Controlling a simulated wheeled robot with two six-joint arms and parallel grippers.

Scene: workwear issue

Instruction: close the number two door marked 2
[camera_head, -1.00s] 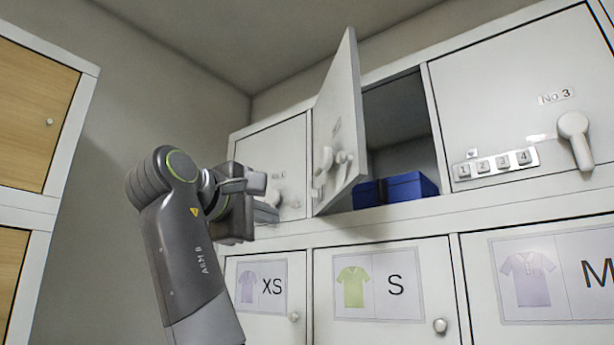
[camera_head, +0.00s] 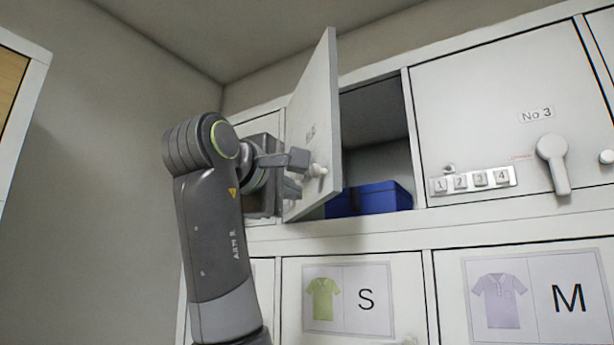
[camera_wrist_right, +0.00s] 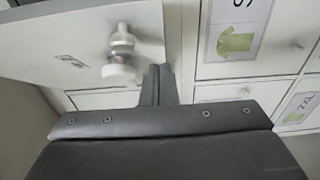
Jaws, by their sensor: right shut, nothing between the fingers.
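The number 2 door (camera_head: 318,110) stands open in the upper row. It swings out from its left side, and its outer face shows its label, partly blurred, and a pale handle (camera_head: 317,170). My right gripper (camera_head: 298,160) is shut and empty, in front of the door's outer face beside the handle. I cannot tell whether it touches the door. In the right wrist view the door (camera_wrist_right: 40,40) fills the upper left, its handle (camera_wrist_right: 121,55) just left of my shut fingers (camera_wrist_right: 158,85). My left gripper is not in view.
Inside the open compartment lies a blue box (camera_head: 375,198). To the right is the closed number 3 door (camera_head: 480,120) with a keypad (camera_head: 475,180) and lever (camera_head: 553,163). Closed doors marked S (camera_head: 366,299) and M (camera_head: 568,297) are below.

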